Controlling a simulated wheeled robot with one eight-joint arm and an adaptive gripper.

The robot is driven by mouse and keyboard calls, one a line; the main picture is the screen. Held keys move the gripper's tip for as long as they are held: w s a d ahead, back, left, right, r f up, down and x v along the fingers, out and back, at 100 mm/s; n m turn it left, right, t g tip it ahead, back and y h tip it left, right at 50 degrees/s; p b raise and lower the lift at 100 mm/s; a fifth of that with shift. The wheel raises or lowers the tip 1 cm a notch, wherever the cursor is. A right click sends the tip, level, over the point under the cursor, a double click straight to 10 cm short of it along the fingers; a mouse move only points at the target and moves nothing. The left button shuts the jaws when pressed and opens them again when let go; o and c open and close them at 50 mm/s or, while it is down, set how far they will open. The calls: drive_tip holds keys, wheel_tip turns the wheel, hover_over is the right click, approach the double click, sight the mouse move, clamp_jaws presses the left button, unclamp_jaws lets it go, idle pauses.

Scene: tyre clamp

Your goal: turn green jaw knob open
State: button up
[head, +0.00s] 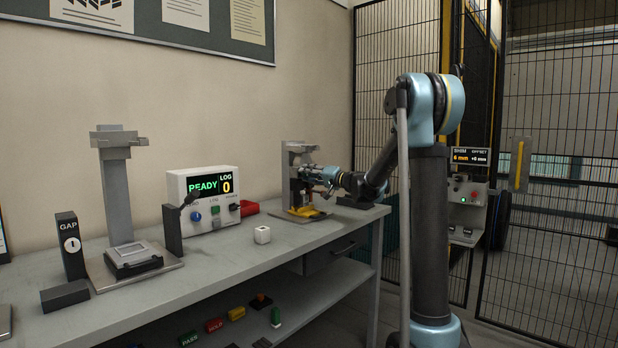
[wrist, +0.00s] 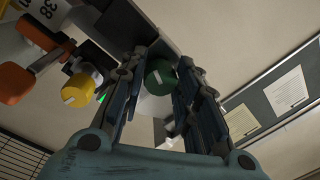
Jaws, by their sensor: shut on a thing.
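The green jaw knob (wrist: 160,76) is a dark green round knob with a pale mark on its face. In the wrist view it sits between the two fingers of my gripper (wrist: 164,68), which is shut on it. In the head view my gripper (head: 309,174) reaches in from the right to the grey clamp stand (head: 291,150), and it hides the knob there. A yellow knob (wrist: 78,90) with a white mark sits left of the fingers in the wrist view, apart from them.
Orange parts (wrist: 16,82) and a numbered plate lie at the wrist view's left. The bench front is mostly clear.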

drive_tip(key=n, duration=0.6)
drive_tip(key=shift+w+n, duration=0.1)
drive_tip(key=shift+n, duration=0.3)
drive_tip(key=shift+d, duration=0.1)
idle(0.3)
drive_tip(key=o, duration=1.1)
drive_tip(key=shift+w, duration=0.1)
drive_tip(key=shift+c, duration=0.2)
drive_tip(key=shift+d, duration=0.1)
drive_tip(key=v, duration=1.1)
drive_tip(key=shift+d, duration=0.35)
